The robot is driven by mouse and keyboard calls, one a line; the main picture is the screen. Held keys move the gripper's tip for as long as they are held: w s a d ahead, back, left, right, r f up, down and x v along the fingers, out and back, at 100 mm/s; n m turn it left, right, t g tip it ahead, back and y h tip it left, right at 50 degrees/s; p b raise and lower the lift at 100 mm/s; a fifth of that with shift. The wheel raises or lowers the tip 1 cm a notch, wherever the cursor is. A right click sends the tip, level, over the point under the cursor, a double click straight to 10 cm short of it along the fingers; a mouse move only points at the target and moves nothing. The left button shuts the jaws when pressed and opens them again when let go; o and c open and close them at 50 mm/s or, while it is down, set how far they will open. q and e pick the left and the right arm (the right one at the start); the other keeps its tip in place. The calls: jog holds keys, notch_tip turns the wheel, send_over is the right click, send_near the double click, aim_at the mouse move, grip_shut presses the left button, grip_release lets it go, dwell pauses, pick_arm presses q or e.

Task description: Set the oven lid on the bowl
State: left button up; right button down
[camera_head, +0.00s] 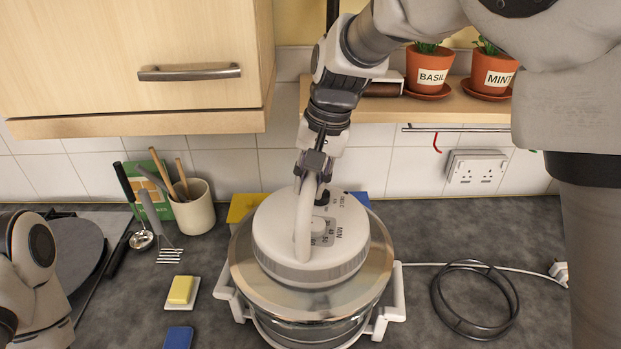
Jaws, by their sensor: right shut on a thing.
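The oven lid (285,255) is a round white-grey housing with dial markings, a raised handle (303,225) and a wide clear rim. My right gripper (314,172) comes down from above and is shut on the handle. The lid is level, above the glass bowl (315,334). The bowl stands on the counter in a white rack with side handles (391,312). The lid hides most of the bowl, and I cannot tell whether its rim touches the bowl or hovers just over it. Part of my left arm shows at the lower left; its gripper is out of the picture.
Basil (428,70) and mint (491,72) pots stand on a shelf behind my right arm.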

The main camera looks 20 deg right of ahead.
jog(key=shift+f+b, duration=0.65)
jog(key=shift+f, duration=0.6)
jog(key=c, duration=0.9)
grip_release()
jog(key=shift+s, duration=0.1)
notch_tip(320, 180, up, 12)
jog(key=s+d, duration=0.1)
jog(key=d, duration=0.1)
jog(key=shift+f, duration=0.1)
